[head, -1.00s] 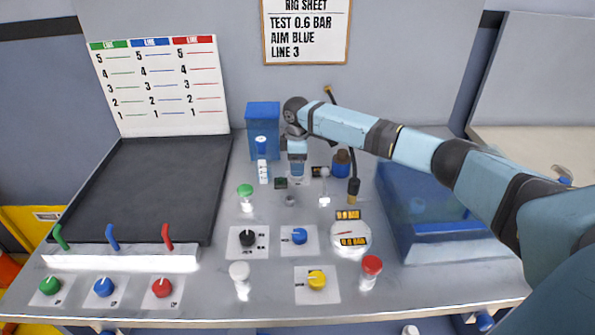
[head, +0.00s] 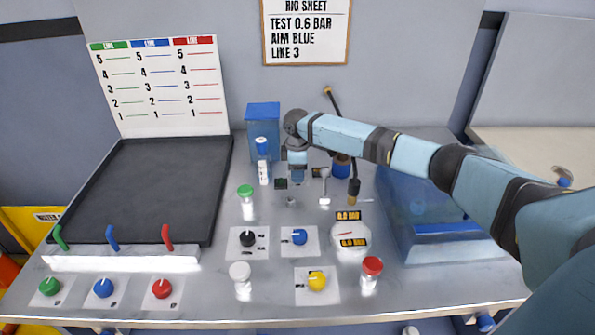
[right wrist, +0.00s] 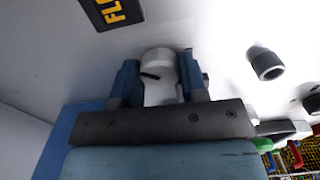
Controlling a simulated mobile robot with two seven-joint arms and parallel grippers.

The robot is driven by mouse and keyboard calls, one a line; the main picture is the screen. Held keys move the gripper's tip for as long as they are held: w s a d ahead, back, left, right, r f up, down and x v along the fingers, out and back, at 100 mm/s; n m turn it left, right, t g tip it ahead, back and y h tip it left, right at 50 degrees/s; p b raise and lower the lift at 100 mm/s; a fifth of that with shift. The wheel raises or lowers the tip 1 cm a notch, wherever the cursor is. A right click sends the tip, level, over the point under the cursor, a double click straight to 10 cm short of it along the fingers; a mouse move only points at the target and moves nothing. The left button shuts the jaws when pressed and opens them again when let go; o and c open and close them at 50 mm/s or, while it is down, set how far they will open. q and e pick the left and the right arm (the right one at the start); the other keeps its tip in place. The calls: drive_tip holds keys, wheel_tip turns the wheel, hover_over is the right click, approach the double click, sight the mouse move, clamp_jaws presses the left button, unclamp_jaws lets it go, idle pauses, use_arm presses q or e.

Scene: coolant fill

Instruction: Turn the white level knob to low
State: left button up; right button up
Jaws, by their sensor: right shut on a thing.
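The white level knob (right wrist: 158,62) shows in the right wrist view as a short white cylinder with a dark line on its side. My right gripper (right wrist: 160,82) is shut on it, with one blue finger on each side. In the head view my right gripper (head: 298,181) points down at the rear middle of the bench, in front of the blue box. There the gripper and wrist hide the knob, and I cannot read its setting. My left gripper is not in view.
A blue box (head: 263,116) stands behind, with a blue-capped white container (head: 263,170) beside the gripper. A blue bin (head: 440,215) is at the right. Black (head: 248,239), blue (head: 299,236) and yellow (head: 317,280) knobs lie in front, near the gauge (head: 350,255).

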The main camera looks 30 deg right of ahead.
drive_tip(key=shift+r+n+p, duration=0.15)
drive_tip(key=shift+n+p, duration=0.45)
drive_tip(key=shift+p, duration=0.05)
drive_tip(key=shift+n+p, duration=0.55)
drive_tip(key=shift+n, duration=0.05)
drive_tip(key=n+p, duration=0.1)
drive_tip(key=n, duration=0.1)
drive_tip(key=shift+n, duration=0.3)
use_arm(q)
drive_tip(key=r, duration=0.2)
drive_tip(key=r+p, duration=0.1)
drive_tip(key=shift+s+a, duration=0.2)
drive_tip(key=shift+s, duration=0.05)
use_arm(e)
drive_tip(key=shift+n, duration=0.5)
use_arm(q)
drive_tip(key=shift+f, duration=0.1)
use_arm(e)
drive_tip(key=o, duration=0.9)
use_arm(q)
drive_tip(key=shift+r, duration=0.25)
